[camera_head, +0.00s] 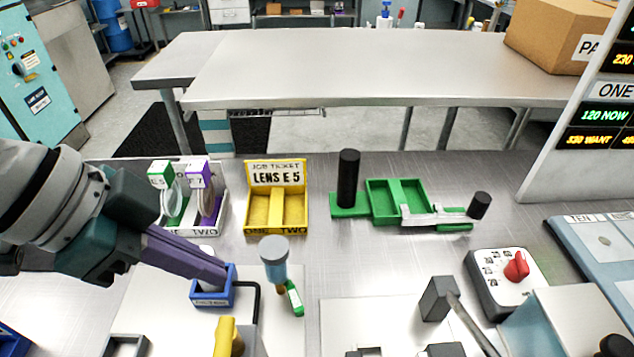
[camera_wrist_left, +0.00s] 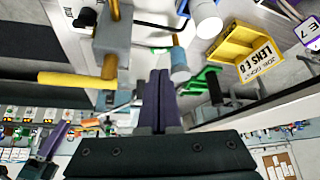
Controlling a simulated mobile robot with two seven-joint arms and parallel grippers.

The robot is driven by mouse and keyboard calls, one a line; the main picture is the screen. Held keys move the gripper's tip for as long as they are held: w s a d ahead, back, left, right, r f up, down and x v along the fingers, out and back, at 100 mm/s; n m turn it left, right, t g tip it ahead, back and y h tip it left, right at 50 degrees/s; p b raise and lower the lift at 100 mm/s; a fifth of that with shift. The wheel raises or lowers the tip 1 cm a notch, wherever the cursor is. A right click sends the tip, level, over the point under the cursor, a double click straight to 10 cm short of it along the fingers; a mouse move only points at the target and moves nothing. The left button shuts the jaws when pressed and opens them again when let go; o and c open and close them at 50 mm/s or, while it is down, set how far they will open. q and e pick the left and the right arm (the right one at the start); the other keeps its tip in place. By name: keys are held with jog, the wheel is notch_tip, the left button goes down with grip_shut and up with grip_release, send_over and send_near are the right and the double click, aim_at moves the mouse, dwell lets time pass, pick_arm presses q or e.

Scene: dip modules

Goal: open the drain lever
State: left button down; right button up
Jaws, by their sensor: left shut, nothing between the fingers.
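A yellow handle (camera_head: 226,337) shows at the bottom edge of the head view, partly cut off. In the left wrist view a yellow bar handle (camera_wrist_left: 75,80) sticks out sideways from a grey block (camera_wrist_left: 112,45). No label shows which one is the drain lever. My left gripper (camera_head: 222,274) has its purple fingers together and empty, over the small blue box (camera_head: 213,293). The fingers also show in the wrist view (camera_wrist_left: 160,90), apart from the yellow handle. My right gripper is not seen.
A grey-blue capped post (camera_head: 274,252) with a green tag stands just right of the left fingers. Behind are a white rack (camera_head: 208,228), a yellow ticket tray (camera_head: 290,228) and a green fixture (camera_head: 395,215). A red-knob dial box (camera_head: 482,285) is at right.

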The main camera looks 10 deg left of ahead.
aim_at(292, 300)
pick_arm(q)
jog(key=b+x, duration=0.2)
jog(key=x, duration=1)
jog(key=shift+w+d+f, duration=0.1)
jog(key=shift+d+f, duration=0.15)
